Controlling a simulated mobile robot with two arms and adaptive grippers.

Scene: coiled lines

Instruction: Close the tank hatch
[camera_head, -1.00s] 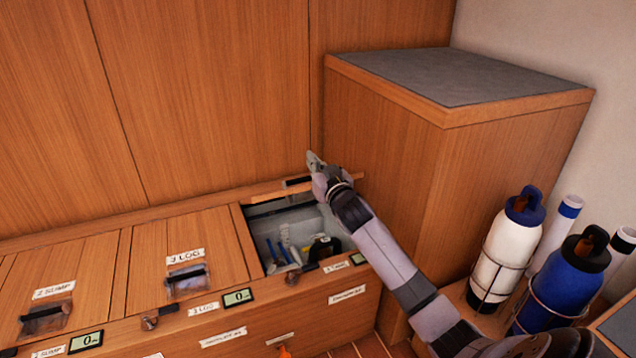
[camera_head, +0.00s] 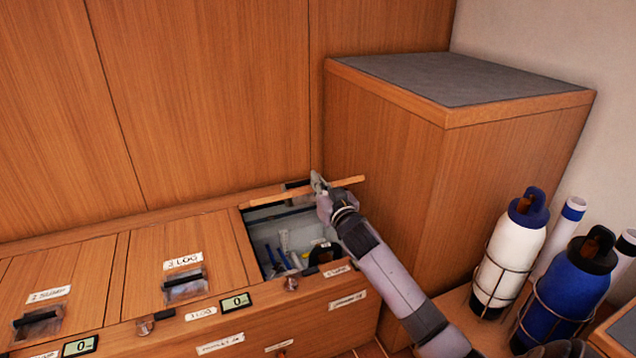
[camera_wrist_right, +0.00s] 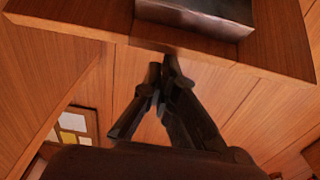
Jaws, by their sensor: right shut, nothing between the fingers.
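The tank hatch is a wooden lid (camera_head: 278,197), seen nearly edge-on in the head view, raised behind the open compartment. Its board (camera_wrist_right: 80,18) fills the top of the right wrist view, with a dark metal fitting (camera_wrist_right: 197,15) on it. The open compartment (camera_head: 285,238) holds several small tools and a dark round item. My right gripper (camera_head: 318,182) is at the raised lid's edge in the head view. In the wrist view its fingers (camera_wrist_right: 163,72) are shut and empty, just by the board's edge; I cannot tell whether they touch. My left gripper is not in view.
Shut lids labelled LOG (camera_head: 205,240) and SUMP (camera_head: 70,270) lie left of the opening. A tall wooden cabinet (camera_head: 390,150) stands close on the right. White (camera_head: 512,240) and blue (camera_head: 570,290) bottles stand in wire holders at the far right.

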